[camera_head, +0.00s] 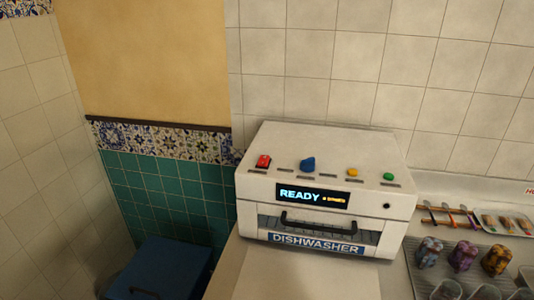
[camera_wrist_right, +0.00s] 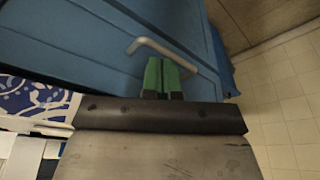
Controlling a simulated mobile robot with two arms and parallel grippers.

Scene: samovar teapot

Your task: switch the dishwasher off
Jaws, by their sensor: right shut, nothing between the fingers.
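The white dishwasher (camera_head: 290,220) stands on the counter against the tiled wall in the head view. Its display (camera_head: 312,196) is lit and reads READY. On its top are a red rocker switch (camera_head: 263,161) at the left, a blue knob (camera_head: 308,165), a yellow button (camera_head: 352,172) and a green button (camera_head: 389,177). The dishwasher's front has a dark handle (camera_head: 318,227). My right gripper (camera_wrist_right: 164,72) shows only in the wrist view; its green fingers are together and empty, away from the dishwasher controls. My left gripper is not in view.
A blue box (camera_head: 165,268) stands low, left of the counter. The right wrist view shows a blue surface (camera_wrist_right: 80,40) with a metal bar handle (camera_wrist_right: 160,47) close by the fingers. Right of the dishwasher are a tray with patterned cups (camera_head: 463,256), glasses and spoons.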

